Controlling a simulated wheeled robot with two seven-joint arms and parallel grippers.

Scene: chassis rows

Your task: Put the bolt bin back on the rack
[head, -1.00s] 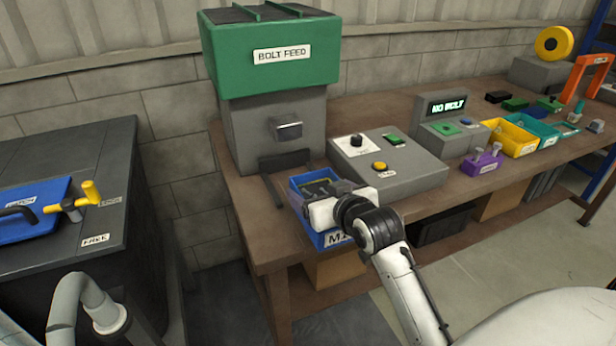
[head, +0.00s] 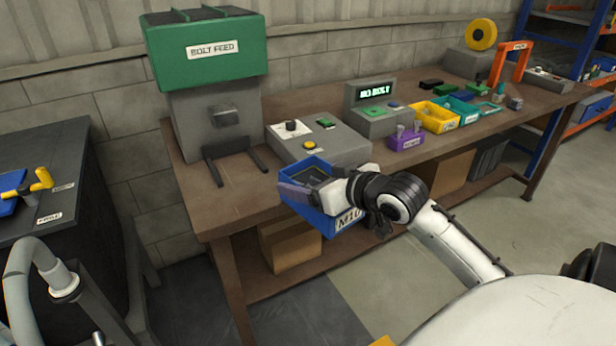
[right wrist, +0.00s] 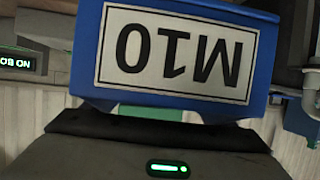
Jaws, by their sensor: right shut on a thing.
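The blue bolt bin (head: 309,168), labelled M10, is in my right gripper (head: 318,190). It hangs slightly tilted at the bench's front edge, clear of the bolt feed. Its inside looks dark, and I cannot tell what it holds. In the right wrist view the bin's front (right wrist: 262,60) fills the top, its label upside down, close to the gripper's dark body. The rack (head: 540,72), with blue posts and orange shelves, stands at the far right, partly cut off by the frame. My left gripper is not in view.
The green-topped bolt feed (head: 215,120) stands on the wooden bench (head: 228,205), its two prongs empty. A grey control box (head: 340,145), a "NO BOLT" display (head: 375,92), a purple holder (head: 405,138) and yellow and teal bins (head: 434,117) line the bench. Floor before the rack looks clear.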

